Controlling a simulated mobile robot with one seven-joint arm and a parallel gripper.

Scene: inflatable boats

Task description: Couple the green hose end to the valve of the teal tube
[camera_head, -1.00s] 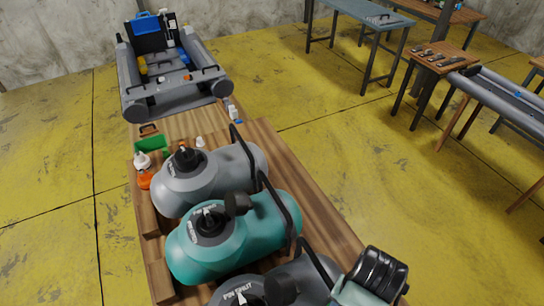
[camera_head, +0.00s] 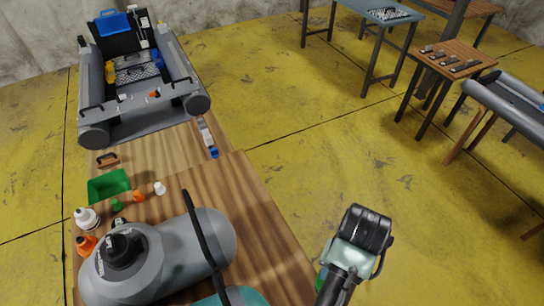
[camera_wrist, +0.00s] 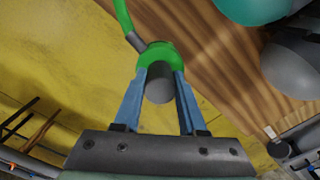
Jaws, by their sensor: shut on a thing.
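In the wrist view my gripper (camera_wrist: 162,74) is shut on the green hose end (camera_wrist: 157,52), a green ring-like piece with a grey cylinder between the blue fingers. A green hose runs from it to the top of the picture. The teal tube (camera_wrist: 250,9) shows in part at the top right, apart from my gripper. In the head view only a sliver of the teal tube (camera_head: 238,297) shows at the bottom edge. Its valve is out of view. A bit of green (camera_head: 322,277) shows beside my arm, right of the wooden bench.
A grey tube (camera_head: 205,245) with a black valve lies on the bench (camera_head: 262,215), under a black strap. A green bin (camera_head: 109,186) and several small bottles stand beyond it. A grey inflatable boat (camera_head: 145,125) is behind.

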